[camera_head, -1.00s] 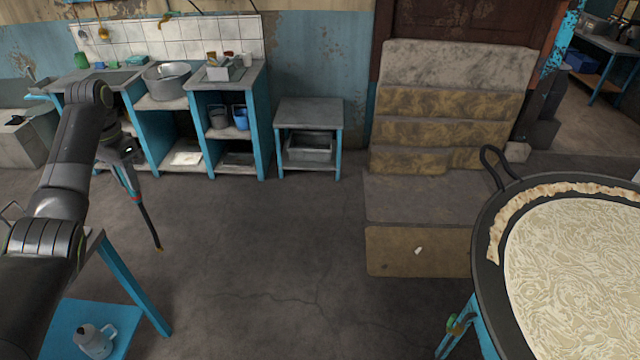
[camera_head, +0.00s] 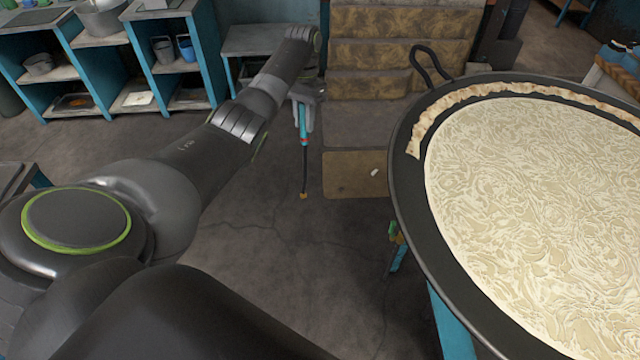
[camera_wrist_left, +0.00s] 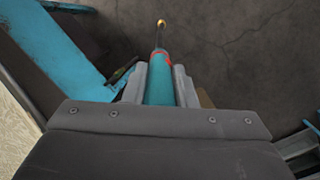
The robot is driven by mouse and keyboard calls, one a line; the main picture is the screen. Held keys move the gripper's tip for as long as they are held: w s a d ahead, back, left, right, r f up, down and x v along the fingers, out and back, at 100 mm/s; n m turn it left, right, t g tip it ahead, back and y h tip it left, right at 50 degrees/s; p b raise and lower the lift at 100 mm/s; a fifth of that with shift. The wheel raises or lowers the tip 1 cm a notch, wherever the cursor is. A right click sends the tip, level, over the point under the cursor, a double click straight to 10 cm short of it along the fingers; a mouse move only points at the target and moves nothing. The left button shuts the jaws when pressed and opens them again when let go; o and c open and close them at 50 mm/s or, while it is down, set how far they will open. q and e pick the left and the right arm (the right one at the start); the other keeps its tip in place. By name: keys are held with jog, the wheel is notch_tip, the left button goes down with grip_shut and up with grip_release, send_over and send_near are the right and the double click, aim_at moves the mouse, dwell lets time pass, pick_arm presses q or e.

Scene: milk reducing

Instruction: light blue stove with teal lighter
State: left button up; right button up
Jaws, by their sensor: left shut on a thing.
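My left gripper (camera_head: 303,118) is shut on the teal lighter (camera_head: 303,132), with the lighter's dark stem and brassy tip pointing down over the floor. In the left wrist view the lighter (camera_wrist_left: 159,85) sits between the two grey fingers, with a red band and its tip ahead. The stove is mostly hidden under a wide dark pan (camera_head: 405,200) full of pale, creamy milk (camera_head: 540,190). A light blue stove leg (camera_head: 450,325) and a small knob area (camera_head: 396,236) show below the pan's left rim. The lighter is left of the pan, apart from it. My right gripper is out of view.
Blue shelves (camera_head: 150,60) line the back left. The pan's looped handle (camera_head: 425,65) sticks up at the back. The floor (camera_head: 290,270) between is clear.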

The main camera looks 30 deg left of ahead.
pick_arm(q)
jog(key=s+d+f+n+g+h, duration=0.1)
jog(key=s+d+f+n+h, duration=0.5)
jog(key=s+d+f+n, duration=0.45)
jog(key=s+d+f+n+t+h, duration=0.1)
jog(key=s+d+n+t+h, duration=0.1)
jog(key=s+n+t+h, duration=0.3)
jog(key=s+d+n+t+h, duration=0.1)
jog(key=s+d+n+t, duration=0.2)
jog(key=s+t, duration=0.35)
jog(key=r+x, duration=0.2)
jog(key=x, duration=0.9)
jog(key=w+r+x, duration=0.1)
jog(key=r+x, duration=0.1)
jog(key=x, duration=0.8)
jog(key=shift+d+y+p, duration=0.3)
jog(key=shift+d+p, duration=0.1)
jog(key=shift+d, duration=0.25)
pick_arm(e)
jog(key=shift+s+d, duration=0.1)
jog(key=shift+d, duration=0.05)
pick_arm(q)
jog(key=shift+w+d+r+n, duration=0.15)
jog(key=shift+w+d+n, duration=0.1)
jog(key=shift+w+d, duration=0.15)
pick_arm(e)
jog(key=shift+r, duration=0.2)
